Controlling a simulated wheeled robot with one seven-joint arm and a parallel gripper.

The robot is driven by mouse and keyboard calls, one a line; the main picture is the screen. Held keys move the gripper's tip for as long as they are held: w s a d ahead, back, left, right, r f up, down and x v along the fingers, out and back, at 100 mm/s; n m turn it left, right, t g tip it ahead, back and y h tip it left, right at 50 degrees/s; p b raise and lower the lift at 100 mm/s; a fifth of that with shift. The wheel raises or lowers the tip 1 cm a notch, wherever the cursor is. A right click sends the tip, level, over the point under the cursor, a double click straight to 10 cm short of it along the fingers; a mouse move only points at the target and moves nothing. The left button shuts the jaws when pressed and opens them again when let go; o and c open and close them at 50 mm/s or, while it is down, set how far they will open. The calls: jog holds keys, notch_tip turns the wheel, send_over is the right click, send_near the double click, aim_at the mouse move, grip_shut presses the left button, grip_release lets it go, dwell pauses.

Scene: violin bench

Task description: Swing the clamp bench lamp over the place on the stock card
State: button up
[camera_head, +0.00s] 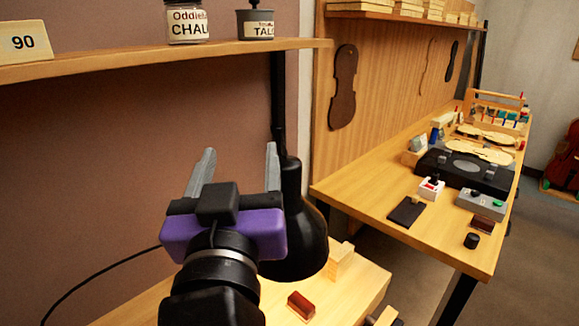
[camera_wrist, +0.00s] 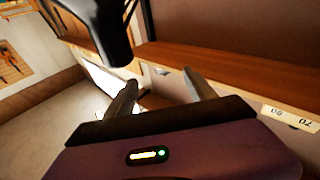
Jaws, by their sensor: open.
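The black bench lamp (camera_head: 303,240) hangs to the right of my gripper in the head view, its dark shade low over the near bench (camera_head: 345,300) and its black arm rising past the shelf. My gripper (camera_head: 238,158) is open, fingers pointing up and away, with nothing between them. The right finger overlaps the lamp's arm in the picture; I cannot tell whether they touch. In the wrist view the lamp (camera_wrist: 100,25) shows at the upper left, apart from the open fingertips of my gripper (camera_wrist: 160,80). I cannot make out the stock card.
A shelf (camera_head: 150,62) above holds a card marked 90 (camera_head: 24,42), a chalk jar (camera_head: 187,20) and a talc pot (camera_head: 256,22). A dark red block (camera_head: 300,306) and a pale wooden block (camera_head: 340,260) sit on the near bench. A second bench (camera_head: 380,190) with tools stands right.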

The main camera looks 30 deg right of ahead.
aim_at(283, 184)
jog(key=d+f+m+g+h, duration=0.1)
jog(key=s+d+f+m+g, duration=0.1)
jog(key=s+d+f+m+g+h, duration=0.1)
jog(key=d, duration=0.1)
jog(key=shift+f+g+h, duration=0.3)
jog(key=shift+f+g, duration=0.1)
jog(key=shift+s+d+f+m, duration=0.1)
jog(key=shift+d+f+m, duration=0.2)
jog(key=shift+f, duration=0.1)
jog(key=shift+p+x, duration=1)
jog(key=shift+x, duration=2.9)
jog(key=shift+f, duration=0.1)
jog(key=shift+c, duration=0.2)
grip_shut()
